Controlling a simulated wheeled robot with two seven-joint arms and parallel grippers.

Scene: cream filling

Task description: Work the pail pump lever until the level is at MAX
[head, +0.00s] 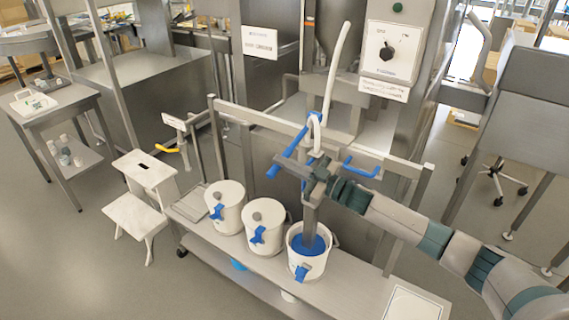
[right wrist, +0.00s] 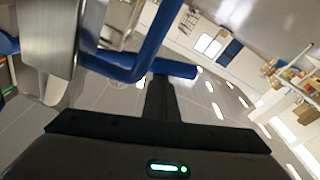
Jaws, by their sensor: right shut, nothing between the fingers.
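The open white pail (head: 306,263) stands at the right end of a row of pails on the low metal bench, with blue content inside. A metal pump column (head: 311,212) goes down into it. I cannot read a MAX mark or the exact level. Blue bars, apparently the pump lever (head: 287,157), stick out at the column's top; a blue bent bar also shows close up in the right wrist view (right wrist: 150,58). My right gripper (head: 306,177) is shut and empty beside the column top, close to the blue bar; contact is unclear. My left gripper is out of view.
Two lidded white pails (head: 226,212) with blue taps stand left of the open one. A metal frame rail (head: 260,118) runs behind. A white step stool (head: 143,190) is at the left. A control panel with a black knob (head: 387,52) is behind.

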